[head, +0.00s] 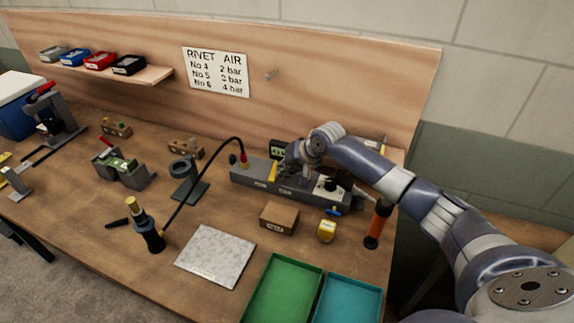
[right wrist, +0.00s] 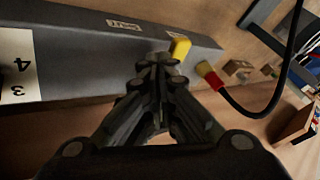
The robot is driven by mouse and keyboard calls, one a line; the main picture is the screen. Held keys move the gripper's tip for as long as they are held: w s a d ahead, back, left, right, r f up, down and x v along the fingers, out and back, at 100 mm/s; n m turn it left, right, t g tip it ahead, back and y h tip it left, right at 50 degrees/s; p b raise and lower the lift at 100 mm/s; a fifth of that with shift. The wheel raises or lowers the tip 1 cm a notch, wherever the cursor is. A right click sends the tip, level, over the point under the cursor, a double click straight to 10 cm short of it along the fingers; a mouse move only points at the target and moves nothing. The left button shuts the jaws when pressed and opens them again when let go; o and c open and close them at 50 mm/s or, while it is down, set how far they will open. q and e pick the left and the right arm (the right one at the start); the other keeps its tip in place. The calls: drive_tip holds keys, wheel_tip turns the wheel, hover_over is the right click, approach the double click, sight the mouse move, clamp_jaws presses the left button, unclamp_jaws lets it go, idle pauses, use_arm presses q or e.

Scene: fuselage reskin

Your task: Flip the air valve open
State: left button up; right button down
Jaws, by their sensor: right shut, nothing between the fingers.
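The air valve's yellow lever (head: 272,172) stands on the long grey air manifold (head: 242,172) at the back of the bench. It also shows in the right wrist view (right wrist: 180,47), just beyond and slightly right of my fingertips. My right gripper (head: 284,169) is shut and empty, just right of the lever in the head view; its fingers show in the right wrist view (right wrist: 158,66). I cannot tell whether they touch the lever. A label reading SHUT (right wrist: 123,25) is on the manifold. My left gripper is not in view.
A black hose (head: 213,147) arches from a red and yellow fitting (head: 243,160) left of the lever down to a rivet tool (head: 150,232). A cardboard box (head: 279,217), yellow tape measure (head: 326,231) and orange-handled tool (head: 377,224) stand in front. A sign (head: 216,72) hangs behind.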

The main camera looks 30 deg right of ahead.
drive_tip(key=shift+a+r, duration=0.15)
drive_tip(key=shift+a, duration=0.1)
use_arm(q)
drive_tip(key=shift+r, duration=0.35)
use_arm(e)
drive_tip(key=shift+d, duration=0.15)
